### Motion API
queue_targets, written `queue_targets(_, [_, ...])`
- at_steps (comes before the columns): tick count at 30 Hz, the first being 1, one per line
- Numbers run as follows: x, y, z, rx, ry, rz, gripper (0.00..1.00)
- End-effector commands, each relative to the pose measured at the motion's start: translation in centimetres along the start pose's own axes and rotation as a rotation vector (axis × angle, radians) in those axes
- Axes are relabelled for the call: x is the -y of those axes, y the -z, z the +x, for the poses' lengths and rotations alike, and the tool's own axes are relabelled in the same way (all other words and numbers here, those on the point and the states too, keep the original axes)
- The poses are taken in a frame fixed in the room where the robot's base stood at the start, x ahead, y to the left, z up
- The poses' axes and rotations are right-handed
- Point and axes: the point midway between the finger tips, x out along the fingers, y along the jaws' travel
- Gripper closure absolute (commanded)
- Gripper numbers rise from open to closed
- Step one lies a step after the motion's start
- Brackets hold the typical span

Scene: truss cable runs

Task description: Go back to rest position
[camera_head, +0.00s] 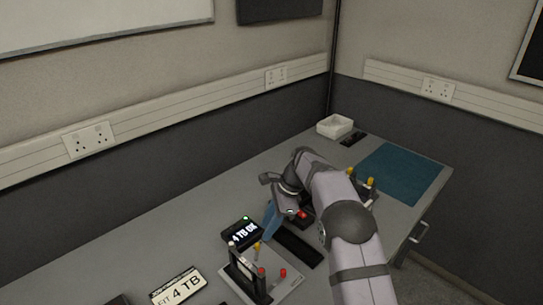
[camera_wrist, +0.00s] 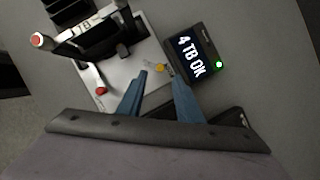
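My gripper (camera_wrist: 158,80) shows in the wrist view with its two blue fingers apart and nothing between them. In the head view my gripper (camera_head: 268,232) hangs over the desk, beside a small display box. The display box (camera_head: 242,233) reads "4 TB OK" and has a green light lit; it also shows in the wrist view (camera_wrist: 193,58). A light plate fixture (camera_head: 287,290) with upright posts, red knobs and a yellow knob stands in front of the box. It shows at the upper left of the wrist view (camera_wrist: 152,48).
A dark strip (camera_head: 298,247) lies right of the box. Behind my arm are yellow-topped posts (camera_head: 370,182), a blue mat (camera_head: 402,172) and a white tray (camera_head: 334,126). Walls close the desk's back. The desk's left back is clear.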

Motion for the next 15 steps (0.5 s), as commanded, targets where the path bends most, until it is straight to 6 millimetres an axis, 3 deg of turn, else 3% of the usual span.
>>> queue_targets(8, [-2.4,1.4,-2.1,-0.053,0.005,-0.140,0.68])
queue_targets(15, [-8.4,4.1,-4.9,-0.152,-0.018,-0.424,0.68])
